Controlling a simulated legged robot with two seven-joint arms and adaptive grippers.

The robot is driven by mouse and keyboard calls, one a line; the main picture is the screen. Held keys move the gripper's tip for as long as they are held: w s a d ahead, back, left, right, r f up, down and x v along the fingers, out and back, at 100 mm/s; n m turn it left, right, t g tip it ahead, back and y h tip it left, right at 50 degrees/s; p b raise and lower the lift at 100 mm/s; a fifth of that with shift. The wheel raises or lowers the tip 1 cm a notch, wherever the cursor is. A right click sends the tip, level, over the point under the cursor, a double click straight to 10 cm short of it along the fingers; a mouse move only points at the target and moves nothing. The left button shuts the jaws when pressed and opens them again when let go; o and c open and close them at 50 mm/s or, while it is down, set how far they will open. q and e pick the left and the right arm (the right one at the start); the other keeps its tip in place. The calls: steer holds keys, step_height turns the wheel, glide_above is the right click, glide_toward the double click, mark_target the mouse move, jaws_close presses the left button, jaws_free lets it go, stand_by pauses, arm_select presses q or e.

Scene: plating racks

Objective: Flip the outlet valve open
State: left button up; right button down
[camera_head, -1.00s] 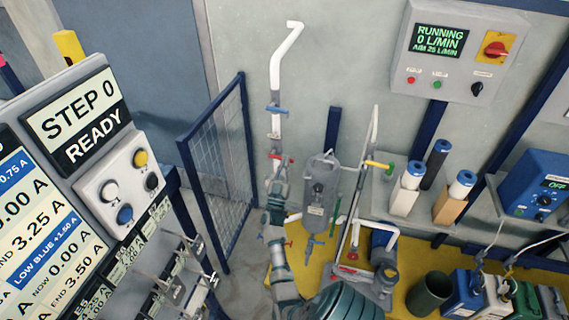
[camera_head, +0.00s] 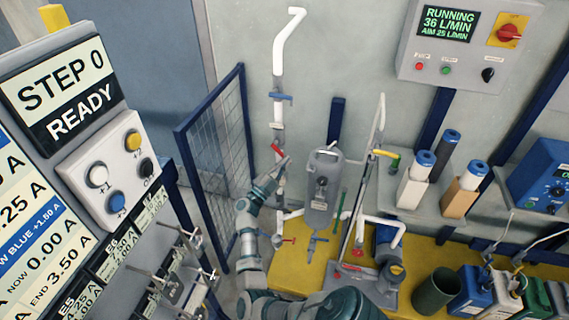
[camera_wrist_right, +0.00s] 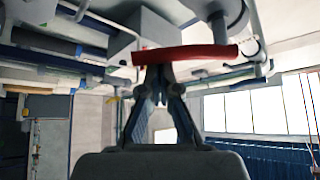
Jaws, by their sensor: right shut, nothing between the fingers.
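A red valve lever (camera_head: 278,150) sits on the vertical pipe left of the grey filter tank and is tilted, its right end low. I take it as the outlet valve; no label on it is readable. My right gripper (camera_head: 284,163) is shut and empty, its tips at or just below the lever. In the wrist view the red lever (camera_wrist_right: 190,54) lies across the picture just beyond the closed fingertips (camera_wrist_right: 158,75); I cannot tell whether they touch it. The panel display (camera_head: 447,23) reads RUNNING, 36 L/MIN, AIM 25 L/MIN. My left gripper is not in view.
A blue lever (camera_head: 280,96) is higher on the same pipe. The grey tank (camera_head: 323,188) stands close to the right of my gripper. A mesh fence (camera_head: 218,150) is on the left. A yellow-handled valve (camera_head: 384,154) is farther right.

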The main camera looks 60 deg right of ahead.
arm_select(q)
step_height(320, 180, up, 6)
steer(key=b, duration=0.2)
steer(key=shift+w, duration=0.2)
arm_select(e)
steer(key=shift+w+a+f+m+g+y, duration=0.3)
steer(key=shift+w+m+y, duration=0.5)
steer(key=shift+m, duration=0.8)
steer(key=shift+w+a+f+m+g+y, duration=0.1)
steer(key=shift+w+f+m+g+y, duration=0.3)
steer(key=shift+m+y, duration=0.95)
steer(key=shift+w+a+f+m+g+y, duration=0.2)
steer(key=shift+w+f+m+y, duration=0.4)
steer(key=shift+m, duration=1.25)
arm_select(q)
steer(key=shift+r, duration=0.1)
arm_select(e)
steer(key=shift+w+r, duration=0.2)
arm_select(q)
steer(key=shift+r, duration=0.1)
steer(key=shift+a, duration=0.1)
arm_select(e)
steer(key=v, duration=0.7)
steer(key=shift+a, duration=0.3)
steer(key=shift+w+d, duration=0.1)
steer(key=shift+d, duration=0.1)
